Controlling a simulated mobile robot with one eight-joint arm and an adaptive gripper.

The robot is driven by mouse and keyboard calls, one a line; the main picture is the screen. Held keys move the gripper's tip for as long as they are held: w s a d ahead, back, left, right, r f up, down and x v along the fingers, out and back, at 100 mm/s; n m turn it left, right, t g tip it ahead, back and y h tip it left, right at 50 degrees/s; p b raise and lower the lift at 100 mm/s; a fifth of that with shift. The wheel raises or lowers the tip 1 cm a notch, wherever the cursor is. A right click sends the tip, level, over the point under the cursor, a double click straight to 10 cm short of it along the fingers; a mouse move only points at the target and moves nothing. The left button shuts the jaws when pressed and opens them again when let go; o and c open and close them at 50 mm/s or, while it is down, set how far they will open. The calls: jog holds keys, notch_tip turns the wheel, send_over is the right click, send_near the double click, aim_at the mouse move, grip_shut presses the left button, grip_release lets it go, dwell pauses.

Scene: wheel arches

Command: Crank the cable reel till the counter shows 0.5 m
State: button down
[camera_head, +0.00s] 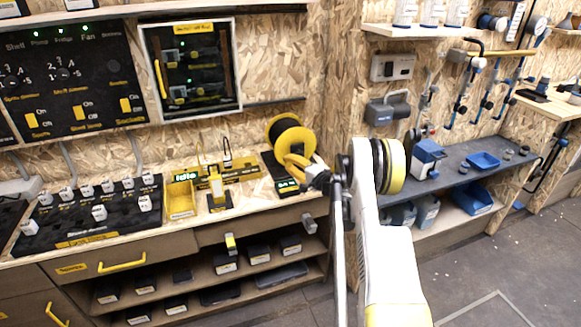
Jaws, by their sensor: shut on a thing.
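The cable reel (284,132) is a yellow drum with a dark core, standing upright at the right end of the wooden workbench. Its black base (276,176) carries a small counter (287,184) with lit green digits, too small for me to read surely. My gripper (293,164) reaches in from the right and is at the lower front side of the reel. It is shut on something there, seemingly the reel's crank.
A black switch board (88,212) lies farther left. A chipboard wall is close behind the reel.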

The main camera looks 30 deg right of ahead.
jog(key=shift+d+r+m+t, duration=0.1)
jog(key=shift+r+m+t, duration=0.4)
jog(key=shift+m, duration=0.5)
jog(key=shift+r, duration=0.15)
jog(key=c, duration=1.2)
grip_release()
jog(key=shift+o, duration=0.2)
jog(key=s+d, duration=0.1)
jog(key=s, duration=1.1)
jog(key=shift+d+f, duration=0.25)
jog(key=shift+d, duration=0.15)
